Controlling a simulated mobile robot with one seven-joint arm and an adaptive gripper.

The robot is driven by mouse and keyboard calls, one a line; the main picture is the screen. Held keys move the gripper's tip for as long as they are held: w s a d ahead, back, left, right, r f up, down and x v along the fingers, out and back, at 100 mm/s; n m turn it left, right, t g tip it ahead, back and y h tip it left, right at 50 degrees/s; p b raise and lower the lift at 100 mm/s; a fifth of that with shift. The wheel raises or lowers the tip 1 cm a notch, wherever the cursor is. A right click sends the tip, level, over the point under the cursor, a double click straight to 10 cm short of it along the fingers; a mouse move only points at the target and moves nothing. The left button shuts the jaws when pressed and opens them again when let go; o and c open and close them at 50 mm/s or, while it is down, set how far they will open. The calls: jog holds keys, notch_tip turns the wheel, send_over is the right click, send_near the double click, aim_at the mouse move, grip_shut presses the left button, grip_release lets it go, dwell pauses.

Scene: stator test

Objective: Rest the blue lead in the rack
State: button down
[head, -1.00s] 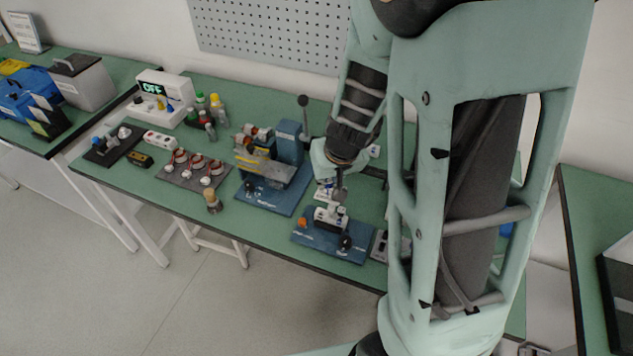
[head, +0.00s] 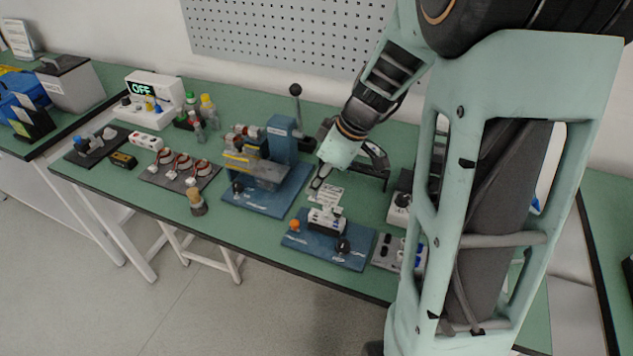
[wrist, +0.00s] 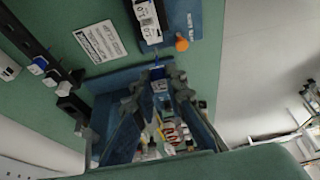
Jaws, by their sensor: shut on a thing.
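My gripper (wrist: 160,76) points down over the bench, and its fingers are shut on a small blue-and-white piece, which I take to be the blue lead's plug (wrist: 160,87). The rest of that lead is hard to make out among the fingers. In the head view my gripper (head: 318,183) hangs just behind the blue fixture board. The rack (wrist: 38,50) is a dark bar at the left of the wrist view, apart from my gripper. White, blue and black plugs sit along it.
The blue fixture board (head: 300,252) with an orange knob (wrist: 181,44) is close to my gripper. A printed card (wrist: 100,42) lies between the rack and that board. A blue lever press (head: 287,140) stands to the left. A grey socket box (head: 385,255) sits to the right.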

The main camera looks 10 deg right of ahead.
jog(key=shift+f+b, duration=0.6)
jog(key=shift+f, duration=0.95)
jog(key=shift+f+b, duration=0.75)
jog(key=shift+b, duration=1.05)
jog(key=shift+f, duration=0.1)
jog(key=shift+f+b, duration=0.5)
jog(key=shift+b, duration=0.4)
jog(key=shift+f, duration=0.1)
jog(key=shift+f+b, duration=0.4)
jog(key=shift+b, duration=0.3)
jog(key=shift+f, duration=0.1)
